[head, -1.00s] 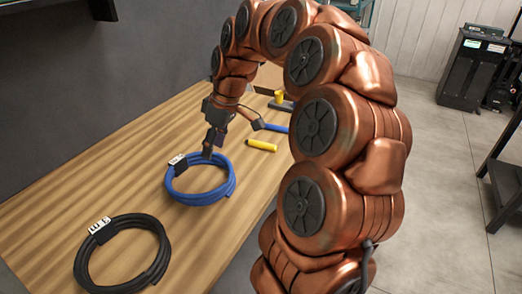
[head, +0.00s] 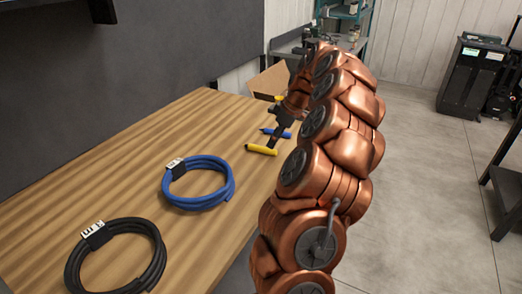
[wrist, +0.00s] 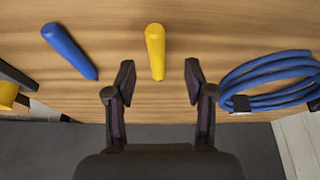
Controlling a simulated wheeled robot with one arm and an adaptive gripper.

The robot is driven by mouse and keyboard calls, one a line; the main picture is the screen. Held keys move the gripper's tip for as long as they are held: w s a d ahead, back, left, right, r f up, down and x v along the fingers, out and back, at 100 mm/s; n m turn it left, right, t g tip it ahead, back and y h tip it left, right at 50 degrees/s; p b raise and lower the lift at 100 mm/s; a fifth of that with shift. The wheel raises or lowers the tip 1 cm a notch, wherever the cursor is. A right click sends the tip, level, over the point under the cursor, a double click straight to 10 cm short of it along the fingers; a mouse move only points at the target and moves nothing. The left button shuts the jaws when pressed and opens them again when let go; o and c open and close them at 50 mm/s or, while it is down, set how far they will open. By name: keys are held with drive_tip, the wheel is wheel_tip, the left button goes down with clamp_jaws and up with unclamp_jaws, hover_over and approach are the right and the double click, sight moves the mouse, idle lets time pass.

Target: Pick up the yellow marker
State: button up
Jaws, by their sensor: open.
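The yellow marker (head: 261,149) lies on the wooden table near its right edge in the head view. In the wrist view the yellow marker (wrist: 155,50) lies ahead of the fingers, roughly centred between them, pointing toward my gripper. My gripper (wrist: 158,85) is open and empty, with one finger on either side of the marker's line. In the head view my gripper (head: 272,142) is over the marker's right part; its fingertips are hard to make out there. I cannot tell its exact height above the table.
A blue marker (head: 276,133) lies just beyond the yellow one, left in the wrist view (wrist: 70,52). A blue cable coil (head: 200,201) and a black cable coil (head: 76,279) lie nearer on the table (head: 130,170). A cardboard box (head: 268,80) stands behind.

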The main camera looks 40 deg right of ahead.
sight(259, 149)
drive_tip(key=shift+w+p+x, duration=0.15)
drive_tip(key=shift+p+x, duration=0.2)
drive_tip(key=shift+x, duration=1)
drive_tip(key=shift+w+p+x, duration=0.1)
drive_tip(key=shift+p+x, duration=0.2)
drive_tip(key=shift+x, duration=1.1)
drive_tip(key=shift+d+r, duration=0.1)
drive_tip(key=shift+d, duration=0.05)
clamp_jaws()
